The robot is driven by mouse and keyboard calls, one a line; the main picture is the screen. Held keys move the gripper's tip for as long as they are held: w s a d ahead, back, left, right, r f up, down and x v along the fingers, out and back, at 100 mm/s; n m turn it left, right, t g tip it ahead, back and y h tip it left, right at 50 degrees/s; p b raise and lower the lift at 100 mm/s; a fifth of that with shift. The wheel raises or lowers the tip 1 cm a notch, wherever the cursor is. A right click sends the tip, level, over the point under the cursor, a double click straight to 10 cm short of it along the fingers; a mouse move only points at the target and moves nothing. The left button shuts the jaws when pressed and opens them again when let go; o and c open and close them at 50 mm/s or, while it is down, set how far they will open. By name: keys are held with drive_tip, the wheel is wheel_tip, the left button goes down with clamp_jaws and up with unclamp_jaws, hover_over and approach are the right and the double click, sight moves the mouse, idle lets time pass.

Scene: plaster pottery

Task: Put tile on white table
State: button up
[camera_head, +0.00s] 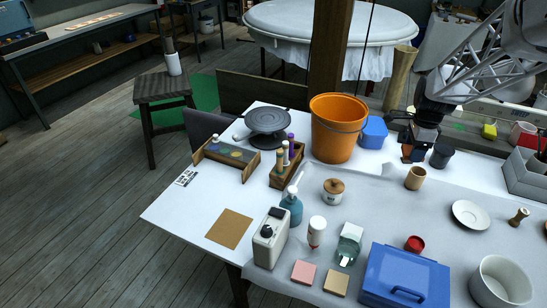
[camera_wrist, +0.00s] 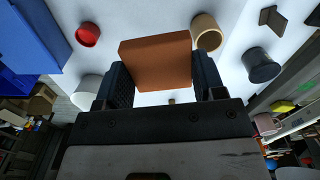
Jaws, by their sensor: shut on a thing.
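My gripper (camera_head: 418,138) is at the right of the head view, above the back part of the white table (camera_head: 180,210). It is shut on a terracotta-brown tile (camera_wrist: 156,62), held between the two dark fingers in the wrist view. In the head view only a small part of the tile (camera_head: 407,152) shows beneath the gripper. A pink tile (camera_head: 303,272) and a tan tile (camera_head: 336,282) lie side by side at the front of the table. The gap between the held tile and the tabletop is hard to judge.
A tan cup (camera_head: 415,178) and a dark cup (camera_head: 441,155) stand close to my gripper. An orange bucket (camera_head: 337,128) and a blue block (camera_head: 373,133) are to its left. A blue box (camera_head: 405,276) stands in front. The table's left part is clear around a brown square (camera_head: 229,228).

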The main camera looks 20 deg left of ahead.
drive_tip(key=w+a, duration=0.2)
drive_tip(key=a, duration=1)
drive_tip(key=n, duration=0.2)
hover_over(264, 173)
wheel_tip(264, 173, down, 13)
drive_tip(key=shift+s+d, duration=0.1)
drive_tip(key=shift+f, duration=3.15)
drive_tip(key=shift+f, duration=0.1)
drive_tip(key=shift+f, duration=1.75)
